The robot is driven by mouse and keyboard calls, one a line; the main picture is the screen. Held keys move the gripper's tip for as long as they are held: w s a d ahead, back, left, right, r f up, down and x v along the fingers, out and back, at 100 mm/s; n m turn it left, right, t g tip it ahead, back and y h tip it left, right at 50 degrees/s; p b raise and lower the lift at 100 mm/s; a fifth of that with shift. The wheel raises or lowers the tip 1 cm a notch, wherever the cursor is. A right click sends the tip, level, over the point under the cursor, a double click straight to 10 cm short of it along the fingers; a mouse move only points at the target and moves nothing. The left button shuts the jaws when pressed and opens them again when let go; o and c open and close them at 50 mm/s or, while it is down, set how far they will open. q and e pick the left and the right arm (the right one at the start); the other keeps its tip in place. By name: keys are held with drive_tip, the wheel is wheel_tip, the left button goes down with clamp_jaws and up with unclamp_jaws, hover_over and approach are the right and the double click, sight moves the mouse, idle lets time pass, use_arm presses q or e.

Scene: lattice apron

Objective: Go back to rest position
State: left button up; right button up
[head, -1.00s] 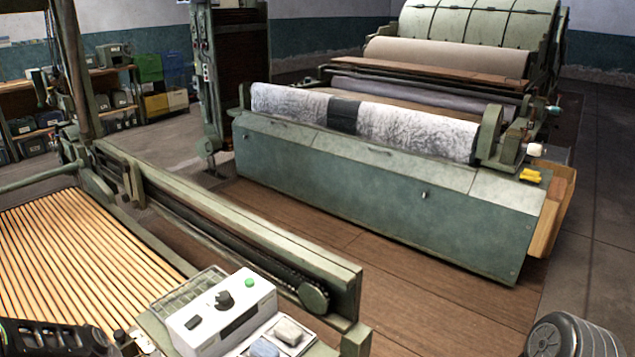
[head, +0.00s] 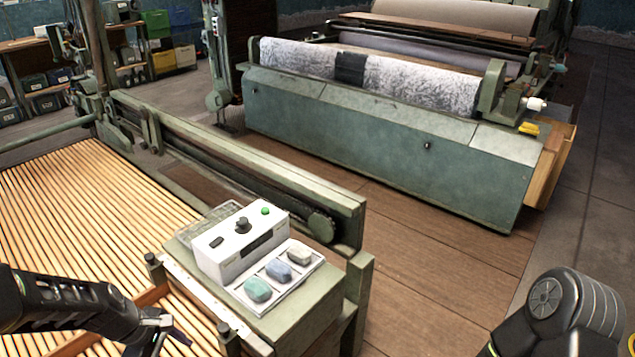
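My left arm comes in from the lower left over the slatted lattice apron (head: 70,215). My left gripper (head: 172,345) is at the bottom edge of the view, left of the control box's stand. Its fingers look spread apart, with nothing seen between them, though the bottom edge partly cuts them off.
A white control box (head: 240,245) with a black knob and green button stands on a green stand. Beside it, a white tray (head: 283,297) holds a green, a blue and a pale lump. A large green machine (head: 370,145) stands behind, across wooden flooring (head: 430,260).

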use_arm(q)
drive_tip(key=d+f+m+t, duration=0.1)
drive_tip(key=d+f+m, duration=0.8)
drive_tip(key=d+f, duration=0.3)
drive_tip(key=s+d+f+m+g+h, duration=0.1)
drive_tip(key=s+d+f+m, duration=0.4)
drive_tip(key=s+d, duration=0.9)
drive_tip(key=shift+d+f+m+g, duration=0.4)
drive_tip(key=shift+d+f+g, duration=0.2)
drive_tip(key=shift+g, duration=0.3)
